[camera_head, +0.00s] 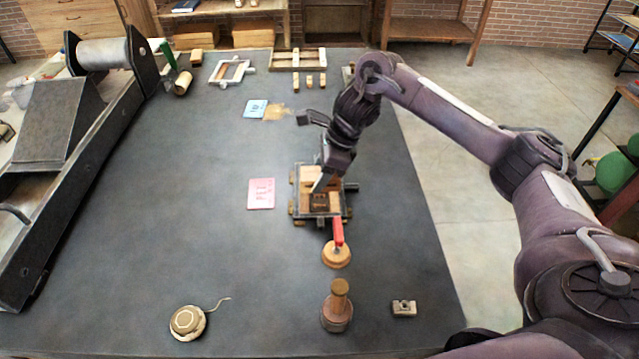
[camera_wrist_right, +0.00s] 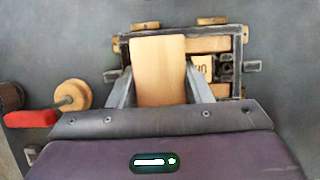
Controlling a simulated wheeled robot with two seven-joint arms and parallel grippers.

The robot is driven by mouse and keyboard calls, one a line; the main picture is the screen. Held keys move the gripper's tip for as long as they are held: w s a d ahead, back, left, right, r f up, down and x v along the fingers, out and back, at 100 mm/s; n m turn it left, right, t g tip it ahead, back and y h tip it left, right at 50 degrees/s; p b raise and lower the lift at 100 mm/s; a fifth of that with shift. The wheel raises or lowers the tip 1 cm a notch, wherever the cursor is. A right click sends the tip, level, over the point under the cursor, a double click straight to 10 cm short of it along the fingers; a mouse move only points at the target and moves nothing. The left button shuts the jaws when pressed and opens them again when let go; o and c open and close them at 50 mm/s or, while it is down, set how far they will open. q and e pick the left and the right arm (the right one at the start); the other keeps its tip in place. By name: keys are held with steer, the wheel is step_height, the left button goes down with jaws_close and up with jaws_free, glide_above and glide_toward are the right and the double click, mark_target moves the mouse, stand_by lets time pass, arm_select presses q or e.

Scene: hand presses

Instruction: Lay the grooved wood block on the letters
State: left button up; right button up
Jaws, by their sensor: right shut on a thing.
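The wood block (camera_wrist_right: 158,72) is held upright between the two fingers of my right gripper (camera_wrist_right: 160,92). In the head view the block (camera_head: 319,201) shows at the near part of a dark metal frame. The frame (camera_wrist_right: 124,52) lies flat on the table. Pale letter pieces (camera_wrist_right: 203,68) show inside it, right beside the block in the wrist view. The block hides part of the frame's inside, and I cannot tell whether it touches the letters. My right gripper (camera_head: 324,186) is over the frame. My left gripper is not in view.
A red-handled wooden tool (camera_head: 336,254) lies just in front of the frame. A round-topped wooden tool (camera_head: 338,308) and a small metal piece (camera_head: 404,308) are nearer. A pink card (camera_head: 261,194) lies left of the frame. A large press (camera_head: 70,150) fills the left side.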

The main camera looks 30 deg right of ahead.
step_height(320, 180, down, 3)
steer(key=shift+a+r, duration=0.1)
steer(key=shift+r, duration=0.1)
steer(key=shift+f, duration=0.1)
steer(key=shift+f+b, duration=0.25)
steer(key=shift+b, duration=0.25)
steer(key=o, duration=1)
steer(key=shift+o, duration=0.2)
